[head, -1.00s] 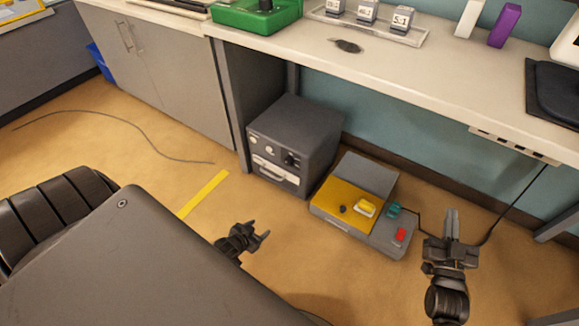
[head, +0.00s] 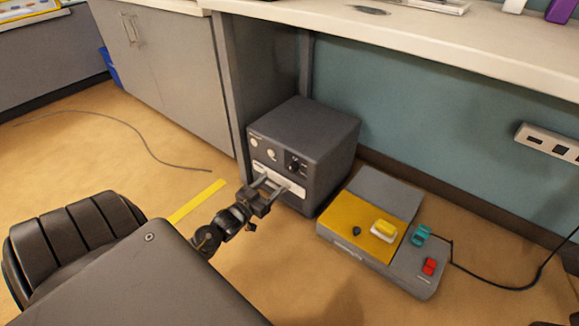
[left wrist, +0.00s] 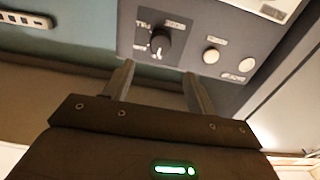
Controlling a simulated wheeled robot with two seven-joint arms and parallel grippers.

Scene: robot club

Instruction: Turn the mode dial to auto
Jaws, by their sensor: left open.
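A dark grey box (head: 314,138) stands on the floor under the bench. Its front panel carries a black dial (head: 293,164) with small labels around it, too small to read in the head view. In the left wrist view the dial (left wrist: 160,41) shows a pale pointer mark, with blurred lettering beside it. My left gripper (head: 276,183) is open and empty, its fingers pointing at the panel just below the dial. In the left wrist view the fingertips (left wrist: 158,70) lie apart on either side of the dial's line; contact cannot be told. My right gripper is out of view.
A yellow and grey unit (head: 345,212) with a small black knob, a yellow block, a teal piece and a red switch (head: 429,266) sits right of the box. The bench top (head: 420,30) overhangs behind. A black cable (head: 500,287) runs right. Open floor lies in front.

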